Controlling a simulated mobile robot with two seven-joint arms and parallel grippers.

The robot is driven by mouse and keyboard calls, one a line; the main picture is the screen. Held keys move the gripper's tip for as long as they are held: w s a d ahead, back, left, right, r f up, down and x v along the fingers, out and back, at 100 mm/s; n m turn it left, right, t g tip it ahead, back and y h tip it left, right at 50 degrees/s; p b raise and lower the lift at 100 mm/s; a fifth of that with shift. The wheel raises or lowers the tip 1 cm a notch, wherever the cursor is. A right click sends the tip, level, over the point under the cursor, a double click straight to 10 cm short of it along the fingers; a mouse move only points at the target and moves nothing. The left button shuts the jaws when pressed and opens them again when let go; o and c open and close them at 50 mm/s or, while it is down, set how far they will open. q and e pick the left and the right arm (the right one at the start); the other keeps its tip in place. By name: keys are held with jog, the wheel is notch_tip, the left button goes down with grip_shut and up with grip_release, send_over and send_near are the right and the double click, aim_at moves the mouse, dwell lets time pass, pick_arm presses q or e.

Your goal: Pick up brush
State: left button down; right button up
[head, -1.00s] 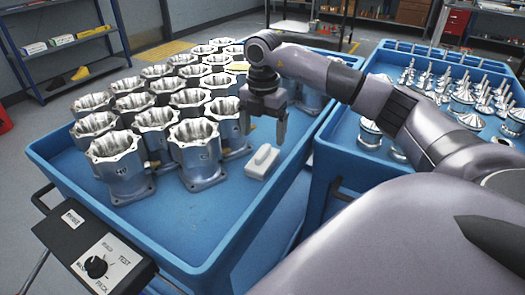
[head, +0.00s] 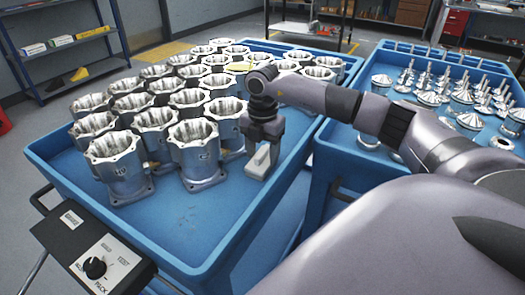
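The brush, a small white block with a raised grip (head: 257,170), lies on the floor of the left blue tray, to the right of the metal housings. My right gripper (head: 263,152) points straight down over it, with its fingers low at the brush's grip. The fingers partly hide the brush, and I cannot tell whether they press on it. The brush appears to rest on the tray. My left gripper is not in view.
Rows of machined housings (head: 197,160) fill the left and back of the left blue tray (head: 190,225). Its front is clear. A second blue tray (head: 345,165) with metal parts stands at right. A control box with a knob (head: 95,267) is at front left.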

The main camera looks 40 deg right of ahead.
aim_at(262, 151)
jog(key=shift+c, duration=0.3)
